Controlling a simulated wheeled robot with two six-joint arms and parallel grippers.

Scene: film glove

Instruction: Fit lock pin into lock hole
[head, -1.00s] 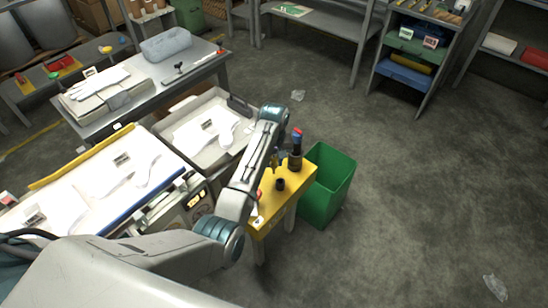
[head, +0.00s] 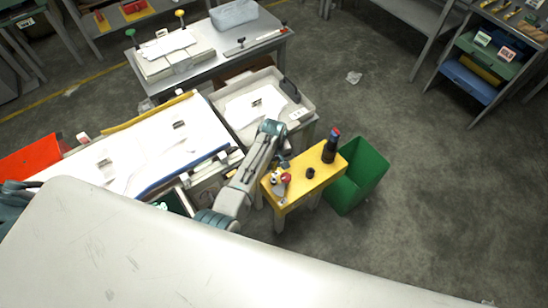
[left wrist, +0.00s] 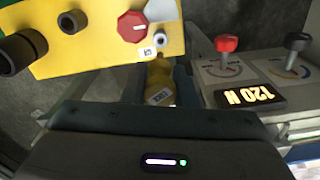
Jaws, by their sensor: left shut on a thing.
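My left gripper (head: 281,162) is over the left part of a small yellow stand (head: 318,158). In the left wrist view, it (left wrist: 160,100) is shut on a yellow piece (left wrist: 161,78) with a white label, which I take to be the lock pin. The piece is below the stand's edge in that picture; the head view hides it. I cannot tell which opening is the lock hole. My right gripper is not in view.
A dark bottle-like object (head: 331,148) and a short black cylinder (head: 310,173) stand on the yellow top. A green bin (head: 361,176) is right beside it. In the wrist view, a panel has a lit "120 N" display (left wrist: 250,96). Open floor lies to the right.

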